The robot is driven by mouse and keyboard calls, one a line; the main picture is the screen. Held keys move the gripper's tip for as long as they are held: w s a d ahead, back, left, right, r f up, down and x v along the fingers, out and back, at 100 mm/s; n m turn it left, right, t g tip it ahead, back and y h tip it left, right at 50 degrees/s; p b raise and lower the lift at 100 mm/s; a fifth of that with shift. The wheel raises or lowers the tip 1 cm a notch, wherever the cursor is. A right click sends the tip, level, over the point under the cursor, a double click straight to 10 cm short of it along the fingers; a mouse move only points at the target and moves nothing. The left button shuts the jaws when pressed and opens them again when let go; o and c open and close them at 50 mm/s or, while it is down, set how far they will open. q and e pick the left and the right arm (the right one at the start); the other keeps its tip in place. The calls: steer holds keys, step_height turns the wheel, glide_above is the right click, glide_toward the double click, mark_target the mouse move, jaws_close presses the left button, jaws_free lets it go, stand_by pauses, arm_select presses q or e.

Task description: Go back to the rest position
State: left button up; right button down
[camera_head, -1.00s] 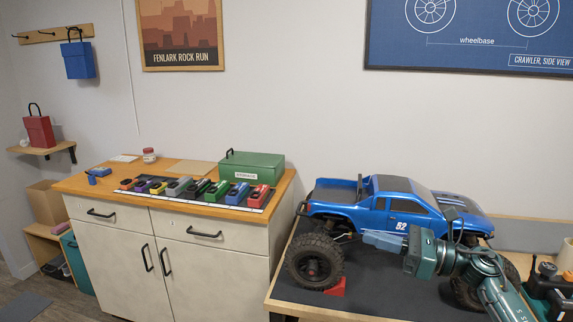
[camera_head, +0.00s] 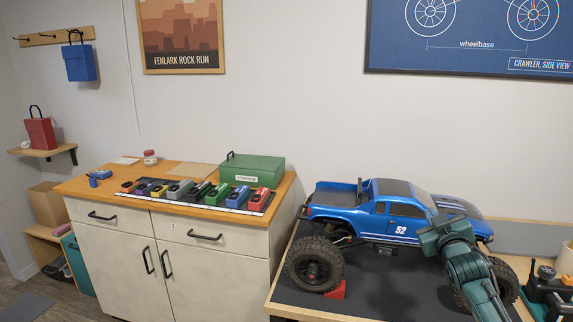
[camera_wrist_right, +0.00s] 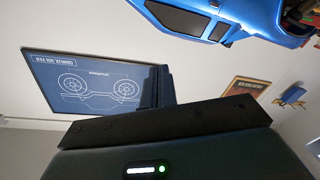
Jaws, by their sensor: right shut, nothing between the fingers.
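My right gripper (camera_wrist_right: 156,88) is shut and empty; its dark fingers show in the right wrist view. In the head view its green wrist (camera_head: 446,236) is in front of the blue truck's front end, and I cannot make out the fingers there. I cannot tell whether it touches the truck. The blue crawler truck (camera_head: 365,220), marked 52, stands on the dark mat of the right bench. Its body also shows upside down in the right wrist view (camera_wrist_right: 190,18). My left gripper is not in view.
A red wedge (camera_head: 337,291) sits by the truck's near left wheel. A dark caddy (camera_head: 548,290) stands at the right edge.

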steer(key=s+a+f+g+y, duration=0.2)
steer(key=s+a+f, duration=0.4)
steer(key=f, duration=0.4)
steer(key=s+a+f+g+y, duration=0.1)
steer(key=s+a+f+g, duration=0.1)
steer(key=s+a+f, duration=0.5)
steer(key=s+a+f+g+y, duration=0.1)
steer(key=s+a+f, duration=0.3)
steer(key=s, duration=0.9)
steer(key=s+a+f+m+g+y, duration=0.1)
steer(key=s+a+f, duration=0.3)
steer(key=s, duration=0.9)
step_height(320, 180, down, 3)
steer(key=shift+s+a+r+g, duration=0.15)
steer(key=shift+s+g, duration=0.2)
steer(key=shift+g, duration=0.45)
